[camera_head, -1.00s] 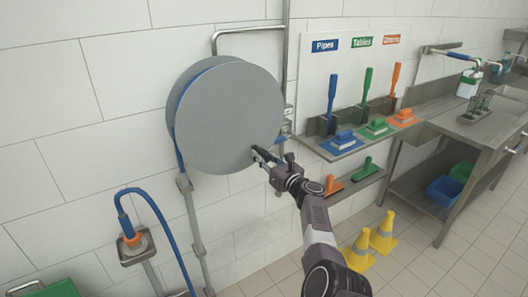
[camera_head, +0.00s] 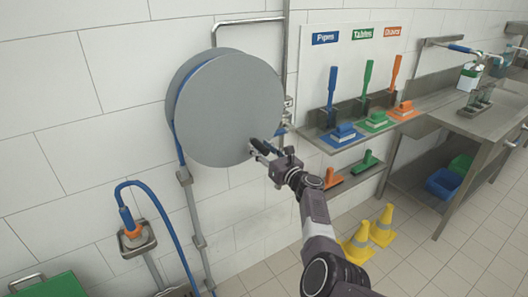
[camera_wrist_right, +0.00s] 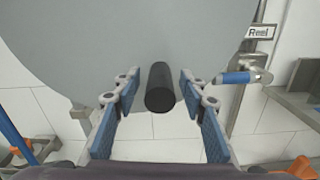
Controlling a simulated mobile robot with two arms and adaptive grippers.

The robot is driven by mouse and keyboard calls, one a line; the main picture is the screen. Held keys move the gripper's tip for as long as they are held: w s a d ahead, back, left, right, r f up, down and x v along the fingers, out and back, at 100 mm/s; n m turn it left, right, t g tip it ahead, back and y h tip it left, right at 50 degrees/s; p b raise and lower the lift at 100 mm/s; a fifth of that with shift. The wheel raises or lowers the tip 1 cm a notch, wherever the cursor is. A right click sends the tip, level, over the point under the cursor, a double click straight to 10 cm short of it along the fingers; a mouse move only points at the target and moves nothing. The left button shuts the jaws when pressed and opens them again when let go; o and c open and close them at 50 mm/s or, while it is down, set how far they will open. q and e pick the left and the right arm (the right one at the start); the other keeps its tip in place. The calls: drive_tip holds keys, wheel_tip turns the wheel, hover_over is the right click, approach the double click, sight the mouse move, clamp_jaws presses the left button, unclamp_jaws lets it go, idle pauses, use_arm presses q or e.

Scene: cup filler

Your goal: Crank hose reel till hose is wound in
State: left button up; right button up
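The hose reel (camera_head: 225,105) is a grey round drum on the tiled wall, with blue hose showing at its left rim. Its black crank handle (camera_wrist_right: 160,87) sticks out from the lower right of the drum face. My right gripper (camera_head: 262,150) is at this handle. In the right wrist view, the gripper's blue-padded fingers (camera_wrist_right: 158,90) stand apart on both sides of the handle, with gaps to it. The blue hose (camera_head: 165,215) hangs in a loop from an orange-collared fitting (camera_head: 133,232) at the lower left. My left gripper is out of view.
A label "Reel" (camera_wrist_right: 260,32) and a blue-handled valve (camera_wrist_right: 240,77) are close right of the drum. Brush shelves (camera_head: 345,145), yellow cones (camera_head: 358,245) and a steel sink table (camera_head: 470,120) stand further right. A green box (camera_head: 50,287) is at the lower left.

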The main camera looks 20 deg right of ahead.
drive_tip(key=shift+v, duration=0.8)
drive_tip(key=v, duration=1)
drive_tip(key=shift+s, duration=0.25)
